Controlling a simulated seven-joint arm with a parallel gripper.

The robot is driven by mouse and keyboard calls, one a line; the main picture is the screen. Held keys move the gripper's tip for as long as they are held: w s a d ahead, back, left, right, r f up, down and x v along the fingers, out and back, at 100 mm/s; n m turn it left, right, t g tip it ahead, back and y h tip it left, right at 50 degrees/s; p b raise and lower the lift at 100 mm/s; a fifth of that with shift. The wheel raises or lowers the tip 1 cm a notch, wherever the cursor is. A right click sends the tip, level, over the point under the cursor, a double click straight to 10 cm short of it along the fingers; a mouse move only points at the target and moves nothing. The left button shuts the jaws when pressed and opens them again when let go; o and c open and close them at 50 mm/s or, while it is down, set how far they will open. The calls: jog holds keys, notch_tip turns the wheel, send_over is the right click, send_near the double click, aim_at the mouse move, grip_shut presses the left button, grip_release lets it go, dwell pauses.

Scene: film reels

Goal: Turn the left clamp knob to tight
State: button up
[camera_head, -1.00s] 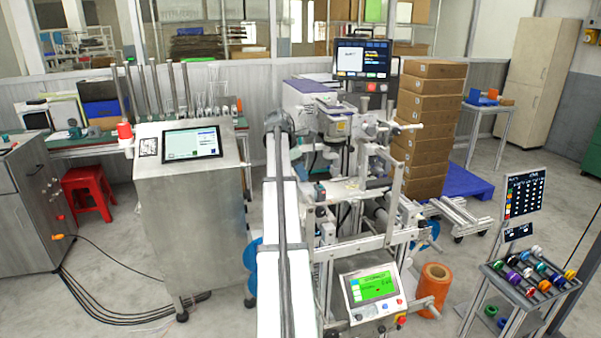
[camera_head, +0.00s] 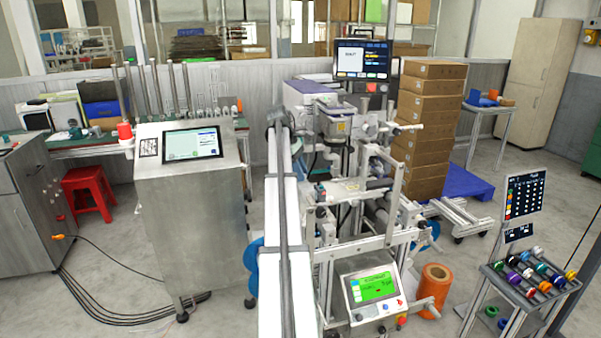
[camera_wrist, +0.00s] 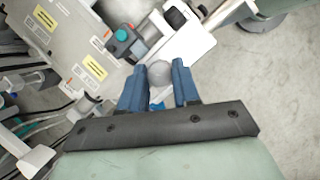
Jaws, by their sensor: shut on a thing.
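In the wrist view, the two blue fingers of my gripper (camera_wrist: 159,82) are closed on opposite sides of a round grey knob (camera_wrist: 160,71). The knob sits between the fingertips, beside a white machine part. Any mark showing how tight the knob is cannot be made out. In the head view, my arm crosses the middle of the picture, and my gripper and the held knob cannot be made out there.
A box with a teal button (camera_wrist: 120,36) is close to the fingers in the wrist view. The labelling machine (camera_head: 345,190) has a green-screen panel (camera_head: 374,288) in front. A steel cabinet (camera_head: 190,225) stands left, and a reel rack (camera_head: 525,280) stands right.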

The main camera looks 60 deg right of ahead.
dwell(0.4)
jog(key=o, duration=1.1)
jog(key=shift+c, duration=0.2)
